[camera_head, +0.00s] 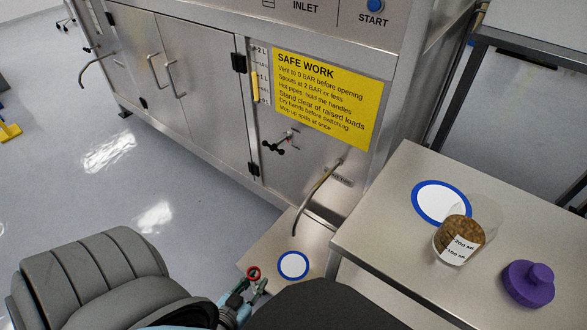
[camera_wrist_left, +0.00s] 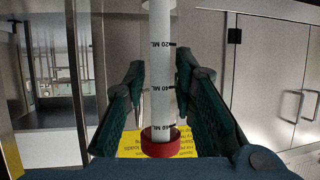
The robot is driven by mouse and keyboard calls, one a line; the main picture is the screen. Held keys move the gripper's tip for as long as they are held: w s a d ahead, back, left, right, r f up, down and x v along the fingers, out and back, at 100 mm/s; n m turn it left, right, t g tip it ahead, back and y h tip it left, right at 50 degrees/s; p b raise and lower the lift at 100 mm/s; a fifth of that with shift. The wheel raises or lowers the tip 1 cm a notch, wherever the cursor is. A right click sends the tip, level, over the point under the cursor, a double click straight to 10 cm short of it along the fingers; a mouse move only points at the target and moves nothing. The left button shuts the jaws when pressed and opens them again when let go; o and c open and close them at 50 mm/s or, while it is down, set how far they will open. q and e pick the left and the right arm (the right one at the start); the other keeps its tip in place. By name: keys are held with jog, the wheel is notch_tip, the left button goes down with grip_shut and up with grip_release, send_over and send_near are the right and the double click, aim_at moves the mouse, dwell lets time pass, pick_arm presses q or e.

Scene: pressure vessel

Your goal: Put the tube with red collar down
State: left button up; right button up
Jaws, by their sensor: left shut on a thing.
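The tube with the red collar is held by my left gripper (camera_head: 249,287). In the head view only its red collar (camera_head: 253,273) shows clearly, just above the low metal shelf, left of a white disc with a blue rim (camera_head: 293,265). In the left wrist view the white tube (camera_wrist_left: 162,65), with black mL marks, stands between the two finger pads of the left gripper (camera_wrist_left: 160,88). Its red collar (camera_wrist_left: 166,143) shows at the bottom there. Whether the tube touches the shelf cannot be told. My right gripper is not in view.
A bent metal spout (camera_head: 317,190) hangs over the low shelf (camera_head: 272,243). The steel table (camera_head: 390,240) at right bears another blue-rimmed disc (camera_head: 425,212), a beaker of brown grains (camera_head: 455,237) and a purple stopper (camera_head: 528,284). The steel cabinet (camera_head: 215,120) stands behind.

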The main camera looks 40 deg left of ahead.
aim_at(255, 292)
pick_arm(q)
jog(key=s+f, duration=0.1)
jog(key=f+b, duration=0.1)
jog(key=s+f, duration=0.1)
jog(key=shift+s+d+f, duration=0.25)
jog(key=shift+s+d, duration=0.05)
jog(key=w+b, duration=0.3)
jog(key=w, duration=1.6)
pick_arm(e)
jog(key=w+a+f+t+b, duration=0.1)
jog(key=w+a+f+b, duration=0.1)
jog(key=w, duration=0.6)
pick_arm(q)
jog(key=f+b, duration=0.1)
jog(key=f, duration=0.1)
jog(key=f+b, duration=0.1)
jog(key=f, duration=0.1)
jog(key=shift+a+f, duration=0.2)
jog(key=shift+f, duration=0.05)
jog(key=shift+w+f+b, duration=0.25)
jog(key=shift+f+b, duration=0.75)
jog(key=shift+b, duration=0.25)
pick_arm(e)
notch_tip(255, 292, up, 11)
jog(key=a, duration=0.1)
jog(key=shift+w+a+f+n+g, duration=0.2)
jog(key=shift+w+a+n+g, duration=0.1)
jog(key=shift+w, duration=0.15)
pick_arm(q)
jog(key=shift+f, duration=0.1)
